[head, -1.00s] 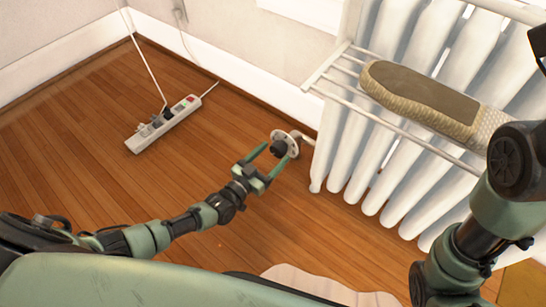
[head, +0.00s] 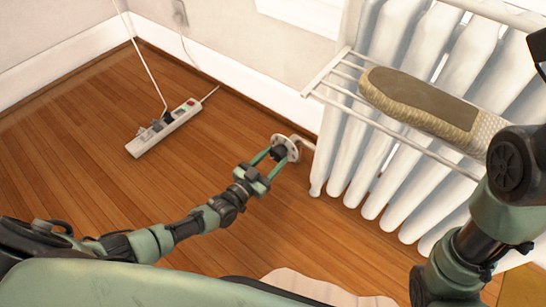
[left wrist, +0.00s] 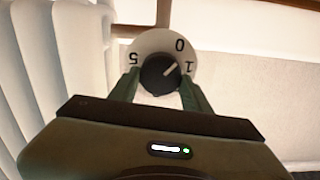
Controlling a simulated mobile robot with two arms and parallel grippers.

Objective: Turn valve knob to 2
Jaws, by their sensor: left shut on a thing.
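The valve knob is a black dial (left wrist: 160,74) on a round white disc (left wrist: 178,44) with printed numbers, at the lower left of the radiator. In the left wrist view the digits 0, 1 and 5 show, and the knob's pale pointer line points toward the 1. The lower part of the disc is hidden behind my gripper. My left gripper (left wrist: 158,88) is shut on the knob, one green finger on each side. In the head view my left gripper (head: 271,162) reaches the disc (head: 287,146) from the front left.
A power strip (head: 163,133) lies on the wooden floor at left. The floor between is clear.

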